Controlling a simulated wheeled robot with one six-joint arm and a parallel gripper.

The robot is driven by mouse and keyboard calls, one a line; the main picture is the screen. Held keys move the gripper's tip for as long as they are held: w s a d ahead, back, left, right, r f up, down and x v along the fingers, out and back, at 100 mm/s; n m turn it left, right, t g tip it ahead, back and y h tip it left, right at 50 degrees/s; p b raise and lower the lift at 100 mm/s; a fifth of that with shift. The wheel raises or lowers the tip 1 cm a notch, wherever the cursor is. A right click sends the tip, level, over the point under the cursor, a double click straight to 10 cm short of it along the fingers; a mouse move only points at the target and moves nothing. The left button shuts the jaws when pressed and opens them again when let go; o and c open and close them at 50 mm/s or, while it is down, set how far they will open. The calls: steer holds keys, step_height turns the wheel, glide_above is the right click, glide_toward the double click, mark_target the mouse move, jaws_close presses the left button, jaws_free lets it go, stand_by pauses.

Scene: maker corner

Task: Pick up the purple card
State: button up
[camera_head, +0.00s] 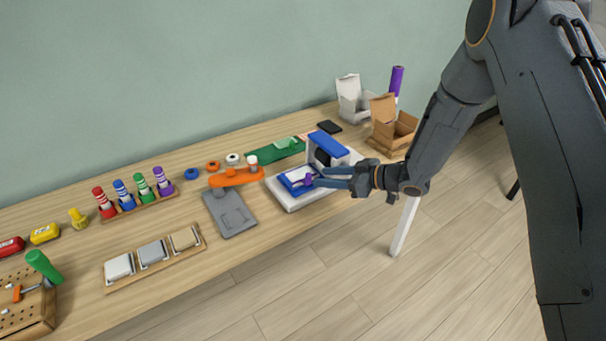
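A small purple piece (308,180), which looks like the purple card, is at the blue and white machine (290,203) on the bench. It sits on or just above the machine's blue bed (290,187), beside a pale patch. My gripper (317,177) reaches in from the right, with its fingertips right at the purple piece. Its two fingers show apart with a gap between them. The fingers partly cover the machine's front, and whether they touch the purple piece is too small to tell.
The machine's blue top arm (328,144) stands just behind my fingers. A grey plate (229,213) and an orange tool (236,177) lie to the left. An open cardboard box (393,130) stands behind my wrist. Floor (440,235) is clear in front of the bench.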

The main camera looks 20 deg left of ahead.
mark_target(302, 173)
steer(key=p+x, duration=0.2)
steer(key=x, duration=0.2)
steer(key=shift+s+a, duration=0.15)
steer(key=shift+a+f, duration=0.25)
steer(key=shift+a, duration=0.15)
jaws_close()
